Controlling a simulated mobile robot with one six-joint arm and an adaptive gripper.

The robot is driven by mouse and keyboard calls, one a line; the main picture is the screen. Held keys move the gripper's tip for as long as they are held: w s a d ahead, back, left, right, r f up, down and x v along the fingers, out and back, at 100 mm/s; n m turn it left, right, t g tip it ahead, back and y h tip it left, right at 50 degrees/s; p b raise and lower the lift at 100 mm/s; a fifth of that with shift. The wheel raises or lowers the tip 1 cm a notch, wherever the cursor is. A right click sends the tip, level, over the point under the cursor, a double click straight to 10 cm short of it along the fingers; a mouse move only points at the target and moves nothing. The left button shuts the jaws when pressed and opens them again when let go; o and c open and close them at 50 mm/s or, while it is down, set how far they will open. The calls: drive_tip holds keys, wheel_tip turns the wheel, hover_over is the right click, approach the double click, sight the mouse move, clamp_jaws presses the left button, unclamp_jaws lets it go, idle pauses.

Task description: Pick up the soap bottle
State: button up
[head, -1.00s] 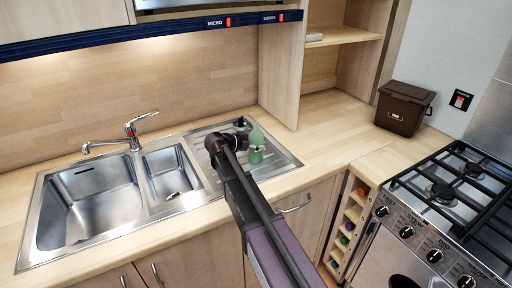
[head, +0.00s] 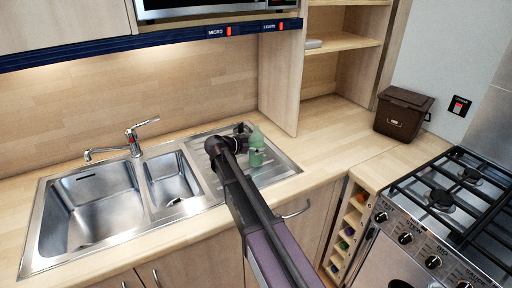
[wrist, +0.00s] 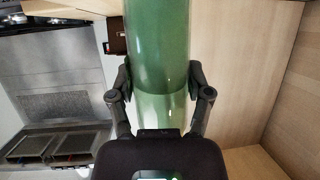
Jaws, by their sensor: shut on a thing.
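The soap bottle (head: 257,150) is green and see-through, and it stands upright over the sink's drainboard at the right in the head view. I cannot tell whether its base touches the drainboard. In the wrist view the bottle (wrist: 158,60) fills the middle, with paler green in its lower part. My gripper (wrist: 159,85) is shut on the bottle, one finger on each side. In the head view my gripper (head: 243,138) is at the bottle's left side, partly hidden by my dark arm.
The steel sink (head: 92,205) and tap (head: 133,138) are to the left. A brown bin (head: 402,113) stands on the worktop at the right, behind the gas cooker (head: 440,200). A shelf unit (head: 283,90) rises behind the drainboard. The worktop before it is clear.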

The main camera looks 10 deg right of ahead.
drive_tip(key=shift+r+p, duration=0.4)
drive_tip(key=shift+r, duration=0.3)
drive_tip(key=s+a+r+p, duration=0.1)
drive_tip(key=s+a+r, duration=0.1)
drive_tip(key=s, duration=1.3)
drive_tip(key=shift+s+a+p, duration=0.35)
drive_tip(key=shift+a+p, duration=0.05)
drive_tip(key=shift+a, duration=0.1)
drive_tip(key=shift+d, duration=0.1)
